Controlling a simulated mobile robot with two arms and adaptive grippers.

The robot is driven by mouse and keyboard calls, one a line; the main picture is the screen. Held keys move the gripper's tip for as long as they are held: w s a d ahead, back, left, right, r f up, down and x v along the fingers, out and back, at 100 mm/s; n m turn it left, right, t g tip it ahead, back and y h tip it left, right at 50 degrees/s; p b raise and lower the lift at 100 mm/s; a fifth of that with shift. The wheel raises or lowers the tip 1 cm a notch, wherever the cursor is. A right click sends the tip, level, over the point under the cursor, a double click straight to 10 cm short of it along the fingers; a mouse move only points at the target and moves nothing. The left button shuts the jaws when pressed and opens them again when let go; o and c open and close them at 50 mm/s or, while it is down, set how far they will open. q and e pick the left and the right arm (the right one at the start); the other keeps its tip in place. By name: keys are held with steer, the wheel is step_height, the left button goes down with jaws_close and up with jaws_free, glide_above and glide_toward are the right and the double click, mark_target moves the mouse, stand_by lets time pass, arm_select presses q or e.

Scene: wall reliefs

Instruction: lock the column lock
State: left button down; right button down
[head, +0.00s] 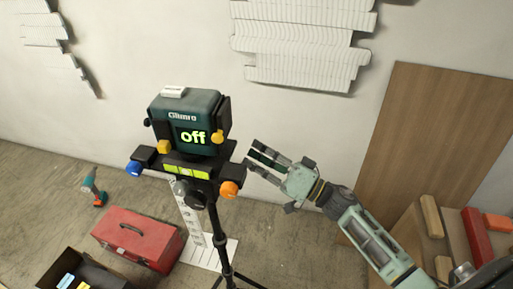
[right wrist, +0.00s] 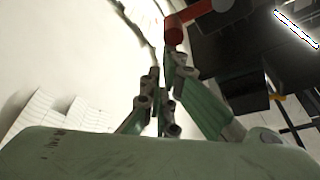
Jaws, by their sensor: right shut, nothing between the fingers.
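A dark green device (head: 186,122) with a screen reading "off" stands on a black tripod (head: 222,240). Around its mount are a blue knob (head: 134,169), an orange knob (head: 229,188), yellow knobs and a dark round knob (head: 194,200) at the column top. I cannot tell for sure which part is the column lock. My right gripper (head: 256,163) is just right of the mount, fingers pointing left, shut and empty. In the right wrist view its fingers (right wrist: 160,75) are close below a red-orange cylinder (right wrist: 174,32), likely the orange knob; contact is unclear. My left gripper is out of view.
A red toolbox (head: 138,238) and an open dark box (head: 95,268) sit on the floor at left, near a teal drill (head: 94,187). A wooden board (head: 425,150) leans on the wall at right, with blocks (head: 432,216) before it. White reliefs (head: 300,45) hang on the wall.

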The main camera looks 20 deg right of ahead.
steer(key=s+a+f+m+g+h+p, duration=0.2)
steer(key=f+m+p, duration=0.7)
steer(key=m, duration=0.5)
steer(key=shift+s+h+p, duration=0.5)
steer(key=shift+h+p, duration=0.5)
steer(key=shift+p, duration=0.15)
steer(key=shift+w+f, duration=0.1)
steer(key=shift+f, duration=0.05)
